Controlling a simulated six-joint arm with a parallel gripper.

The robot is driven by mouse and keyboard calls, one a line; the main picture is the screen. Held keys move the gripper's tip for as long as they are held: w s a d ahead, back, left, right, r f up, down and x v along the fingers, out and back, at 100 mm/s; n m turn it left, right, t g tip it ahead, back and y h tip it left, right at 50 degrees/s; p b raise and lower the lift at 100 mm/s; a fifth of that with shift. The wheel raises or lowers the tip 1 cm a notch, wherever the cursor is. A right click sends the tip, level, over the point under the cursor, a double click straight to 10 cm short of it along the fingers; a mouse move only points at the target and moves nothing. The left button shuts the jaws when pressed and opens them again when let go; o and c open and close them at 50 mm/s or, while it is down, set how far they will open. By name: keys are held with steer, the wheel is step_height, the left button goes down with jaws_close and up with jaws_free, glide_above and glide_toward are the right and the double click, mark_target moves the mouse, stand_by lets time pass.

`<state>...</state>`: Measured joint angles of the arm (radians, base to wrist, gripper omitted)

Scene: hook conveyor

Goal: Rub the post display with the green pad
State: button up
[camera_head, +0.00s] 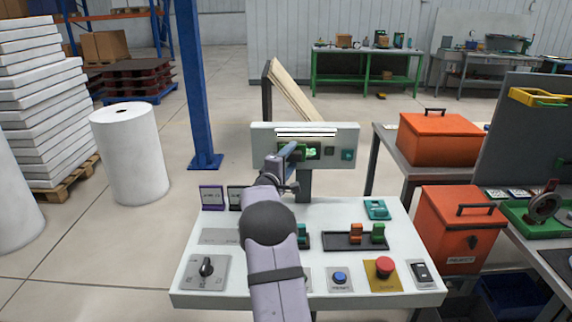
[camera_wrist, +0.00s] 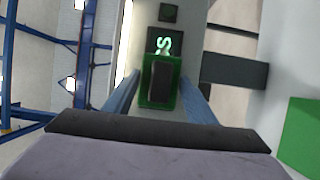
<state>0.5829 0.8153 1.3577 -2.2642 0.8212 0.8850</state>
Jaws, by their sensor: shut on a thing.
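The post display (camera_head: 312,152) is a dark screen with glowing green characters, set in a pale box on a dark post at the back of the console. In the wrist view the screen (camera_wrist: 163,45) is partly covered by the green pad (camera_wrist: 175,88), a green block with a dark middle part. My gripper (camera_wrist: 160,92) is shut on the pad, with a blue finger on each side. In the head view my gripper (camera_head: 291,151) is at the left part of the display and hides some of it. Whether the pad touches the screen, I cannot tell.
The white console (camera_head: 215,222) below carries a dark knob (camera_head: 206,266), a blue button (camera_head: 340,278), a red button (camera_head: 384,266) and a black tray (camera_head: 345,241) with orange and green pieces. Orange boxes (camera_head: 440,138) stand at right. A blue pillar (camera_head: 196,90) rises at left behind.

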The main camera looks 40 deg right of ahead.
steer(key=shift+s+d, duration=0.15)
steer(key=shift+s, duration=0.05)
steer(key=shift+d+b, duration=0.1)
steer(key=shift+b, duration=0.2)
steer(key=b, duration=0.1)
steer(key=s+d+b, duration=0.1)
steer(key=shift+s+d+f+b, duration=0.15)
steer(key=shift+s+d+b, duration=0.1)
steer(key=shift+b, duration=0.15)
steer(key=shift+s+d+r+b, duration=0.2)
steer(key=shift+s+d+b, duration=0.3)
steer(key=shift+b, duration=0.3)
steer(key=s+d+b, duration=0.1)
steer(key=b, duration=0.2)
steer(key=shift+s+d+f, duration=0.2)
steer(key=shift+s+d, duration=0.15)
steer(key=shift+d, duration=0.05)
steer(key=shift+s+d+r+b, duration=0.2)
steer(key=shift+s+d+b, duration=0.2)
steer(key=shift+b, duration=0.4)
steer(key=shift+f+b, duration=0.1)
steer(key=shift+b, duration=0.35)
